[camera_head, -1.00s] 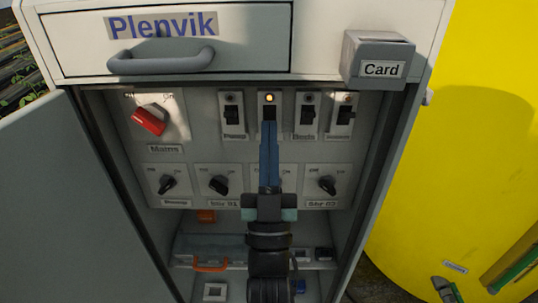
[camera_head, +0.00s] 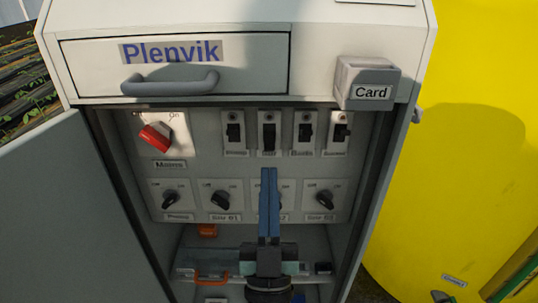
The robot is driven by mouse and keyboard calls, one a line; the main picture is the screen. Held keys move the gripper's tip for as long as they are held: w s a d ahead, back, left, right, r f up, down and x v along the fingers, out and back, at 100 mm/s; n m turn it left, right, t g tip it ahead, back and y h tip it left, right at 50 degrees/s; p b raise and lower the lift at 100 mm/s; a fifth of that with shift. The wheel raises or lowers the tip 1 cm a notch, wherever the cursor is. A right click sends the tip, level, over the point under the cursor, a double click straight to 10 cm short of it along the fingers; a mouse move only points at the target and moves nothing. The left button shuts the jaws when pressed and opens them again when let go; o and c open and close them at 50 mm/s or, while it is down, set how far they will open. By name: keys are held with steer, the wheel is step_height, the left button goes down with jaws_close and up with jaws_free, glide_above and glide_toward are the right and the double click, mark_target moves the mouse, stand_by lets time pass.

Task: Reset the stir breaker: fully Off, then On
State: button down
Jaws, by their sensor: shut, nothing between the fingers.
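The stir breaker (camera_head: 269,136) is the second in a row of black toggle breakers at the top of the panel. Its small label appears to read Stir, but is blurred. Its toggle shows as a long dark shape, and I cannot tell for sure whether it is up or down. No lit lamp shows above it. My gripper (camera_head: 269,172) is shut and empty, its blue fingers pointing up just below the breaker, apart from it in the picture. The fingers cover part of the lower knob row.
Other breakers (camera_head: 235,133) flank it closely. A red Mains rotary switch (camera_head: 154,137) is at left, with black knobs (camera_head: 219,199) below. A drawer handle (camera_head: 171,82) and Card box (camera_head: 367,83) project above. The open cabinet door (camera_head: 75,205) bounds the left.

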steer(key=shift+v, duration=1.85)
steer(key=shift+s+r, duration=0.1)
steer(key=r, duration=0.6)
steer(key=w+r, duration=0.1)
steer(key=r, duration=1.2)
steer(key=shift+w, duration=0.2)
steer(key=s+r, duration=1)
steer(key=r, duration=0.6)
step_height(320, 180, up, 27)
steer(key=p, duration=2.8)
steer(key=shift+w+r, duration=0.15)
steer(key=shift+w, duration=0.1)
